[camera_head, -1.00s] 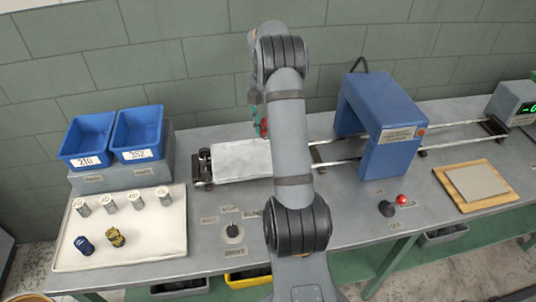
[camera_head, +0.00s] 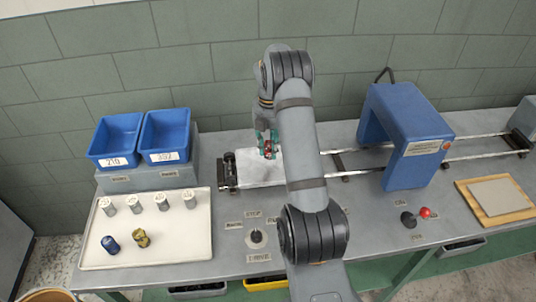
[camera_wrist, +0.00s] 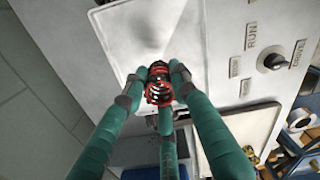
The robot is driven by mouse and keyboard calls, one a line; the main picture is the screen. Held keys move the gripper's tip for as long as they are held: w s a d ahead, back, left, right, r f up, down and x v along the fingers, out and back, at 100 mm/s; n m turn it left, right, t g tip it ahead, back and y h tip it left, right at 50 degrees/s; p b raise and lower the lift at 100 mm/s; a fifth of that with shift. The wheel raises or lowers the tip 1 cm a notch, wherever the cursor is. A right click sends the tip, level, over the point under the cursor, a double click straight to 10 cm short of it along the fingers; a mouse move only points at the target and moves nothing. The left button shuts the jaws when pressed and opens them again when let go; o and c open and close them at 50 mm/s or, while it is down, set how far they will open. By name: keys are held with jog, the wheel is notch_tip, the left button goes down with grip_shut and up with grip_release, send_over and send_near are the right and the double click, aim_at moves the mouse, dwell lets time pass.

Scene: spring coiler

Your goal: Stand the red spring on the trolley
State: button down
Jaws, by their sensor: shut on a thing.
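The red spring (camera_head: 268,149) is between the fingers of my gripper (camera_head: 266,143), which is shut on it. In the wrist view the red spring (camera_wrist: 158,84) shows its coils between the green fingers (camera_wrist: 158,75). The trolley (camera_head: 250,178) is a pale flat plate at the left end of the rails, partly hidden by my arm. In the wrist view its plate (camera_wrist: 112,48) lies under the fingertips. The spring is over the trolley; I cannot tell whether it touches the plate.
A blue arch-shaped machine (camera_head: 410,130) spans the rails to the right. Two blue bins (camera_head: 118,138) stand on a grey block at the left. A white tray (camera_head: 180,240) holds several pale cylinders, a blue spring and a yellow one. A knob (camera_head: 256,236) sits in front of the trolley.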

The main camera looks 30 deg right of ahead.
aim_at(268, 157)
jog(key=shift+w+a+f, duration=0.15)
jog(key=shift+a+f, duration=0.05)
jog(key=shift+f, duration=0.35)
jog(key=shift+f+p, duration=0.6)
jog(key=shift+f, duration=1.05)
jog(key=shift+f, duration=0.1)
jog(key=c, duration=1.4)
grip_release()
notch_tip(268, 157, up, 12)
jog(key=shift+r+b, duration=0.15)
jog(key=shift+b, duration=0.65)
